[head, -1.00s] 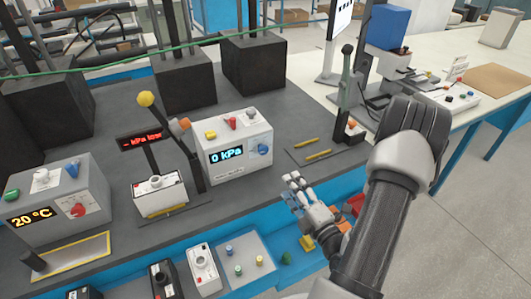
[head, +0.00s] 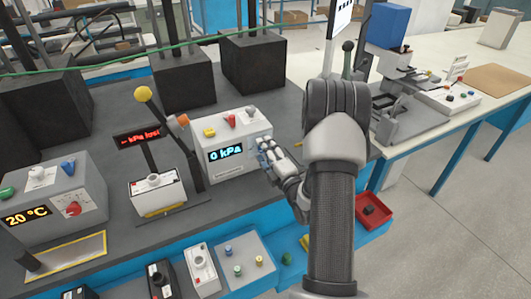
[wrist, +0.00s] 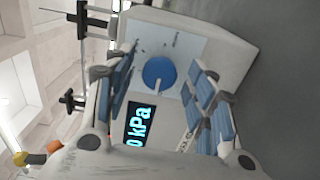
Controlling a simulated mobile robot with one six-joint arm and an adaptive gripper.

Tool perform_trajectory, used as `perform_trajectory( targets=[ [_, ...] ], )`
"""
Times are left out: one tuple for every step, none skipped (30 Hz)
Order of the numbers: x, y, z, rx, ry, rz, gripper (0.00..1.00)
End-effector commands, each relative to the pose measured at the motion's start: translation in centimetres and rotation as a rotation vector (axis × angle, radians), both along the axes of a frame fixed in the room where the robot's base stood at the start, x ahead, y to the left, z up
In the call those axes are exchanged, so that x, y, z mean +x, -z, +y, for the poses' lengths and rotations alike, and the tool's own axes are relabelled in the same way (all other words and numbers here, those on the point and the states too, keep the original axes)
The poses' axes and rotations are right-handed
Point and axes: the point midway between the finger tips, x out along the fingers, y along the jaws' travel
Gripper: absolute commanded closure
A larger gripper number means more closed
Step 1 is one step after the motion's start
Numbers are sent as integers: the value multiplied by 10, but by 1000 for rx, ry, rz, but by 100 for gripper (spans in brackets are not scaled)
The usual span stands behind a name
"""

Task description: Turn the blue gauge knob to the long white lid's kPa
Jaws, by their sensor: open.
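The white gauge box (head: 225,172) stands on the dark bench, its lit display (head: 226,154) reading 0 kPa. The blue gauge knob (wrist: 159,73) shows in the wrist view with a pale pointer line on it; in the head view my gripper hides it. My gripper (head: 266,152) is at the front right of the box. In the wrist view its open fingers (wrist: 160,88) stand on either side of the knob, and I cannot tell whether they touch it. I cannot make out a long white lid with a kPa value.
A white box with a 20 °C display (head: 27,217) and red knob stands at the left. A dark sign with red text (head: 140,138) and a yellow-ball lever (head: 142,94) are left of the gauge box. A red tray (head: 374,212) lies right of my arm.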

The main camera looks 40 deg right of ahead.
Motion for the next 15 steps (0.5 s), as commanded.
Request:
perform_trajectory(
  targets=[
    [3,0,0,0,-1,-1,49],
    [3,0,0,0,-1,-2,49],
    [4,-1,-1,0,-1,-2,49],
    [4,-1,-1,0,-1,-2,49],
    [5,-1,-1,0,-1,-1,49],
    [5,-1,-1,0,-1,-1,49],
    [4,-1,-1,0,-1,-1,49],
    [4,-1,-1,0,-1,-1,49],
    [4,-1,-1,0,-1,-1,49],
    [4,-1,-1,0,-1,-1,49],
    [4,-1,-1,0,-1,-1,51],
    [4,-1,-1,0,-1,-1,54],
    [4,0,-1,0,-1,-1,56],
    [4,0,-1,0,-1,-1,58],
    [4,0,-1,0,-1,-1,60]
  ],
)
